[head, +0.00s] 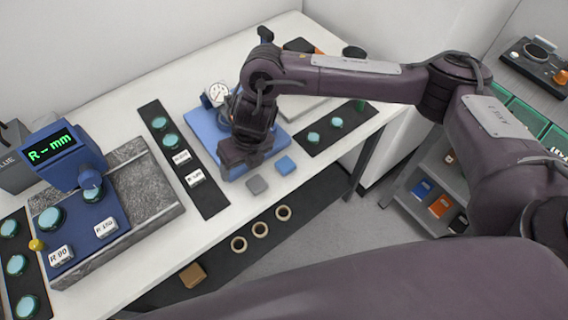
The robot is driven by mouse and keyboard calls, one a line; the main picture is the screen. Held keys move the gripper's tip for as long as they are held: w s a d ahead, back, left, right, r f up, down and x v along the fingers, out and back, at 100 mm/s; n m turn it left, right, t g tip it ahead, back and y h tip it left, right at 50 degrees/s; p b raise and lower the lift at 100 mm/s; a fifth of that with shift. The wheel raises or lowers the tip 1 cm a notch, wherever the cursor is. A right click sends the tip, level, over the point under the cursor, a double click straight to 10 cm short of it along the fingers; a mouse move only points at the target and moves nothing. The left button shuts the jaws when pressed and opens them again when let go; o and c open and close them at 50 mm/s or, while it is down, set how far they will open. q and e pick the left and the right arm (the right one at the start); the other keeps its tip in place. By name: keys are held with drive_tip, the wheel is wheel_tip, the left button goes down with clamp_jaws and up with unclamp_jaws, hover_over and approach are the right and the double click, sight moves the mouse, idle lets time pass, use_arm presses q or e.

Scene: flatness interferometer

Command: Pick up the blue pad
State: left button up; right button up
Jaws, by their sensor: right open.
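The blue pad (286,165) is a small blue block lying flat on the white table near its front edge. A similar grey pad (257,184) lies just left of it. My right gripper (236,170) reaches down from above, to the left of both pads, and is open. It is apart from the blue pad, with the grey pad between them. Its fingertips are dark and partly hidden by the wrist. My left gripper is not in view.
A blue plate (207,128) with a dial gauge (217,93) lies behind the gripper. Dark strips with teal discs flank it: the left strip (207,202) and the right strip (330,133). A granite block (150,203) carries a blue display instrument (62,155). Rings (260,229) lie on the lower shelf.

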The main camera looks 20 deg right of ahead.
sight(284, 162)
drive_tip(key=w+d, duration=0.1)
drive_tip(key=d, duration=0.2)
drive_tip(key=w+d+r+h, duration=0.1)
drive_tip(key=d, duration=0.2)
drive_tip(key=w+d+r+h, duration=0.1)
drive_tip(key=d, duration=0.2)
drive_tip(key=shift+d+r+g, duration=0.15)
drive_tip(key=shift+d+g, duration=0.1)
drive_tip(key=shift+g, duration=0.15)
drive_tip(key=shift+d+h, duration=0.3)
wheel_tip(284, 162, down, 2)
drive_tip(key=shift+s+f, duration=0.15)
drive_tip(key=shift+f, duration=0.1)
drive_tip(key=f, duration=0.3)
drive_tip(key=s+f, duration=0.1)
drive_tip(key=shift+d+f, duration=0.3)
drive_tip(key=shift+d, duration=0.05)
drive_tip(key=shift+w+f, duration=0.15)
drive_tip(key=shift+f, duration=0.1)
drive_tip(key=shift+c, duration=0.4)
drive_tip(key=c, duration=1)
